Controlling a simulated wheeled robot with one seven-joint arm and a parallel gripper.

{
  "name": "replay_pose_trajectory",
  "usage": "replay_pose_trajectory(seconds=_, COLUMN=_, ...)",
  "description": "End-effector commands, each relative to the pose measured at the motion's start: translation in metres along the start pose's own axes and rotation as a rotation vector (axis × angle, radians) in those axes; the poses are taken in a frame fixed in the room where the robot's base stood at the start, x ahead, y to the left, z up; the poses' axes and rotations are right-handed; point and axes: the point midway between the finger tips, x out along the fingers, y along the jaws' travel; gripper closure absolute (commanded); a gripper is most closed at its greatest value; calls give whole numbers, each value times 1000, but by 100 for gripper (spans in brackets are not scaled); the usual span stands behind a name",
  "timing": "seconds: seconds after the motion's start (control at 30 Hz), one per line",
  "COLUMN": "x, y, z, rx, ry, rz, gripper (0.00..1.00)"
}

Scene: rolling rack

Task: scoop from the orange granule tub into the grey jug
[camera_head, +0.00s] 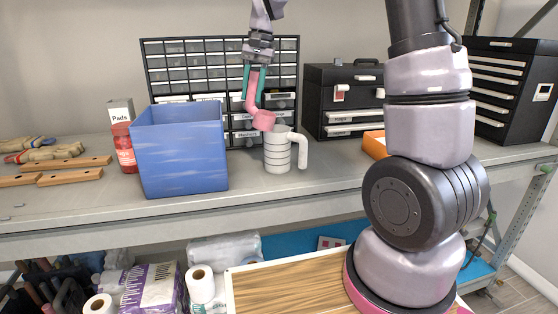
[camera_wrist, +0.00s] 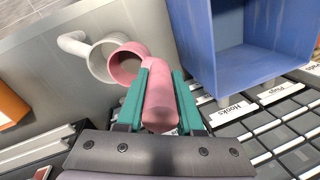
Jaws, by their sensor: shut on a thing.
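My gripper (camera_head: 253,98) points down above the bench, its teal fingers shut on the handle of a pink scoop (camera_head: 264,120). The scoop's round cup is at the upper left of the grey jug's rim and partly overlaps it in both views; I cannot tell whether they touch. The light grey jug (camera_head: 278,154) stands upright on the bench, handle to the right. In the wrist view the scoop cup (camera_wrist: 127,64) is beside the jug (camera_wrist: 98,62), and I make out no granules in it. The orange tub (camera_head: 375,146) is mostly hidden behind my arm.
A blue bin (camera_head: 182,150) stands left of the jug, with a red-capped jar (camera_head: 124,150) beside it. A drawer cabinet (camera_head: 165,75) and a black toolbox (camera_head: 342,100) stand behind. Gloves and wooden bars lie far left. The bench front is clear.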

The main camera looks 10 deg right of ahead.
Motion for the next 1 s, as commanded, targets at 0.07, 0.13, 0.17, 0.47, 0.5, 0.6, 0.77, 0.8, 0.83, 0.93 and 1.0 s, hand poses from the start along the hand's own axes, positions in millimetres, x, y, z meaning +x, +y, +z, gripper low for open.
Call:
replay_pose_trajectory(seconds=0.07, x=-6, y=-1, z=0, rx=-1, ry=2, rz=-1, gripper=100)
replay_pose_trajectory(seconds=0.13, x=-11, y=-2, z=0, rx=-1, ry=2, rz=-1, gripper=100)
replay_pose_trajectory(seconds=0.17, x=-14, y=-3, z=0, rx=-1, ry=3, rz=-2, gripper=100)
replay_pose_trajectory(seconds=0.47, x=-38, y=-8, z=2, rx=-1, ry=3, rz=-2, gripper=100)
replay_pose_trajectory(seconds=0.5, x=-41, y=-8, z=2, rx=0, ry=2, rz=-2, gripper=100)
replay_pose_trajectory(seconds=0.6, x=-48, y=-10, z=2, rx=0, ry=2, rz=-2, gripper=100)
replay_pose_trajectory(seconds=0.77, x=-61, y=-12, z=3, rx=-1, ry=2, rz=-2, gripper=100)
replay_pose_trajectory(seconds=0.8, x=-63, y=-12, z=3, rx=-1, ry=2, rz=-2, gripper=100)
replay_pose_trajectory(seconds=0.83, x=-65, y=-13, z=3, rx=-1, ry=2, rz=-2, gripper=100)
replay_pose_trajectory(seconds=0.93, x=-68, y=-13, z=4, rx=-1, ry=1, rz=-2, gripper=100)
replay_pose_trajectory(seconds=1.0, x=-68, y=-13, z=4, rx=-1, ry=1, rz=-2, gripper=100)
